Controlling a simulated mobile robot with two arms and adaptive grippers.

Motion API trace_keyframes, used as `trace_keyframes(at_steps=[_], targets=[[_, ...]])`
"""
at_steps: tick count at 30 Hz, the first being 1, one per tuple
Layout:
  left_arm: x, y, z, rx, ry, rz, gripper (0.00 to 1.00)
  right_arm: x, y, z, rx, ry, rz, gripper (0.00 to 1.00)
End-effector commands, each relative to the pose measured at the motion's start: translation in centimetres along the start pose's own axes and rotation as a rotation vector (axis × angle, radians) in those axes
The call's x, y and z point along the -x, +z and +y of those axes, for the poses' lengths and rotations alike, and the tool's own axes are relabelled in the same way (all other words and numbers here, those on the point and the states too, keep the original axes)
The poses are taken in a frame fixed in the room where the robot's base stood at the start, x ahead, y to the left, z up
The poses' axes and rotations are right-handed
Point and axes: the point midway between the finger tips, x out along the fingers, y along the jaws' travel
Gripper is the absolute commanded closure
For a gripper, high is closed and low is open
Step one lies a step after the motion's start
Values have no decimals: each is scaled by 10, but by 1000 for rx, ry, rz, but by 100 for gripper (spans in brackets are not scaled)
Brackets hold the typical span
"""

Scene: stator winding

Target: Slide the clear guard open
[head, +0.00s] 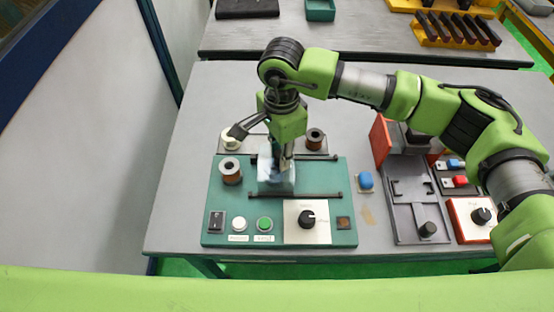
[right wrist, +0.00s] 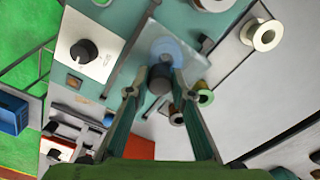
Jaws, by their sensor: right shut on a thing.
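The clear guard (head: 276,184) is a see-through, slightly bluish cover on the teal winding machine (head: 215,205). It sits between two dark rails (head: 318,195), near the machine's middle. My right gripper (head: 284,163) reaches down onto it from above. In the right wrist view the fingers (right wrist: 160,88) are closed around a dark round knob (right wrist: 160,78), with the bluish guard (right wrist: 176,52) just beyond. The gripper hides part of the guard and what is under it. My left gripper does not show.
The front panel has a rotary dial (head: 307,217), a green button (head: 265,224) and a black switch (head: 216,221). A blue-topped part (head: 365,181) and a grey fixture (head: 410,200) stand to the right. The rails extend clear rightward.

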Motion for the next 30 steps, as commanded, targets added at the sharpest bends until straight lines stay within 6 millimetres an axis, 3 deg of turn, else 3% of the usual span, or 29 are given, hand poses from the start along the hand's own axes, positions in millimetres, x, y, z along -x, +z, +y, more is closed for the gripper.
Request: trace_keyframes(at_steps=[30], targets=[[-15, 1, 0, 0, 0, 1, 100, -1, -46, 26, -1, 2, 3, 90]])
